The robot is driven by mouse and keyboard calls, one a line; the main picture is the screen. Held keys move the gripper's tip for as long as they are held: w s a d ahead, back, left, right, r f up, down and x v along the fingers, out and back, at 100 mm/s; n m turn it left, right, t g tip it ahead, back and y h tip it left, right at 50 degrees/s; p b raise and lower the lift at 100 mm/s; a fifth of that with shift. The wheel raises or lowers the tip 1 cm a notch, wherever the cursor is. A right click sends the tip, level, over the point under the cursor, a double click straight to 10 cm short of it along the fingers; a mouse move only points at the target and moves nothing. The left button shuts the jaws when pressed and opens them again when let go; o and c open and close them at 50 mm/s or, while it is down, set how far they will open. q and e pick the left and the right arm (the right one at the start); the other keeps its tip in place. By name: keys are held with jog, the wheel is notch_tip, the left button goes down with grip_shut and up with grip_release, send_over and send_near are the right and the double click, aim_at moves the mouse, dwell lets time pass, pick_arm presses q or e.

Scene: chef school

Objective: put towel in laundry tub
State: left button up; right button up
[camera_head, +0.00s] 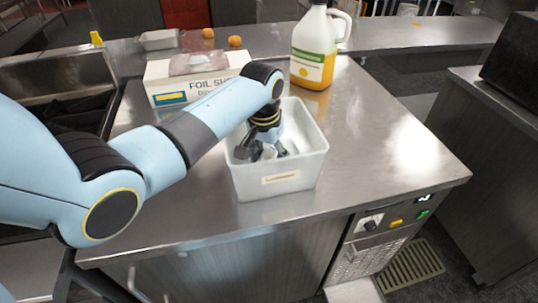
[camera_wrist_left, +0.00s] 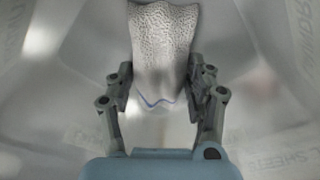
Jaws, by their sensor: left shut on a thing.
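The laundry tub is a whitish translucent bin (camera_head: 278,180) with a small label on its front, standing on the steel counter. My left gripper (camera_head: 264,150) reaches down inside it from above. In the left wrist view my left gripper (camera_wrist_left: 160,90) is shut on the towel (camera_wrist_left: 162,45), a white-grey textured cloth with a blue line near its lower edge. The tub's pale walls (camera_wrist_left: 60,90) surround gripper and towel there. In the head view the towel is mostly hidden by the gripper and the tub wall. Whether it touches the tub floor I cannot tell. My right gripper is not in view.
A foil sheet box (camera_head: 195,82) stands behind the tub at left, and a jug (camera_head: 314,50) with yellow-orange liquid stands behind it at right. A small metal tray (camera_head: 158,39) and two orange round items (camera_head: 235,41) lie farther back. The counter's right side (camera_head: 385,150) is clear.

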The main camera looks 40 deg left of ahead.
pick_arm(q)
jog(key=o, duration=1)
jog(key=shift+f, duration=0.1)
jog(key=r, duration=0.4)
jog(key=s+r, duration=0.1)
jog(key=r, duration=0.7)
jog(key=shift+s+r, duration=0.15)
jog(key=shift+s, duration=0.2)
